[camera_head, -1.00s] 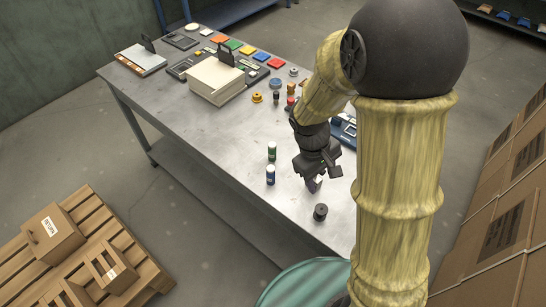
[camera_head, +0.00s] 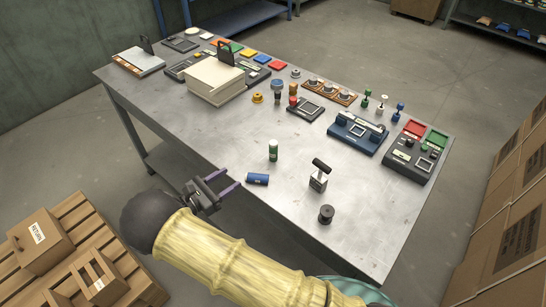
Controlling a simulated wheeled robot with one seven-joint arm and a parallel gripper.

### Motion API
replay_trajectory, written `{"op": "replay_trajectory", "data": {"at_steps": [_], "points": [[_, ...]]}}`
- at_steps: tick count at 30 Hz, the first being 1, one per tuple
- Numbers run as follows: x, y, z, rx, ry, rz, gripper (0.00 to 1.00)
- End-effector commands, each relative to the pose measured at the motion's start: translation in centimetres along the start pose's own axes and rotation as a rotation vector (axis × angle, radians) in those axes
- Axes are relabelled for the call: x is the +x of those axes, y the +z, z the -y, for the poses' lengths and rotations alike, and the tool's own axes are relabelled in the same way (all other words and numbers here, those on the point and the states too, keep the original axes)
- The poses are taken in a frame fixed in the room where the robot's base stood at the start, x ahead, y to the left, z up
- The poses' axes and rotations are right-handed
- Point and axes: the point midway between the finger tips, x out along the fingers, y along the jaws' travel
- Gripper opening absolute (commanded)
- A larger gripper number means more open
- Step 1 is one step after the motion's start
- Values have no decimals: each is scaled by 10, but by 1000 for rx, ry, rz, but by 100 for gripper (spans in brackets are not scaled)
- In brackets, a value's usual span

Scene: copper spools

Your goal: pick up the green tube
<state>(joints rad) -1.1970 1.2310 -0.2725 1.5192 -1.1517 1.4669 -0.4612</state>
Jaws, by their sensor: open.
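The green tube (camera_head: 273,151) stands upright on the grey metal table, with a pale band around it. A blue tube (camera_head: 258,179) lies on its side just in front of it. My gripper (camera_head: 230,178) is at the table's front left edge, to the left of both tubes. Its two purple fingers are apart and empty, pointing towards the blue tube. The green tube is farther off, behind the blue one, and clear of the fingers.
A black-handled stamp (camera_head: 318,176) and a dark spool (camera_head: 326,214) stand to the right of the tubes. A blue device (camera_head: 356,132), a dark panel (camera_head: 415,150) and a pale stack (camera_head: 214,80) stand farther back. The table (camera_head: 220,135) is bare left of the green tube.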

Motion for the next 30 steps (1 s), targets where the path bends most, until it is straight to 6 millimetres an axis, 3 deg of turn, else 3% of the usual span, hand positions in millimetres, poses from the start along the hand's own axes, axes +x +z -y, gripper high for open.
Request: {"op": "replay_trajectory", "data": {"at_steps": [9,14,30], "points": [[-5,0,-3,-5,17,18,52],[4,1,-3,-5,14,17,52],[96,4,-3,-6,11,16,52]]}}
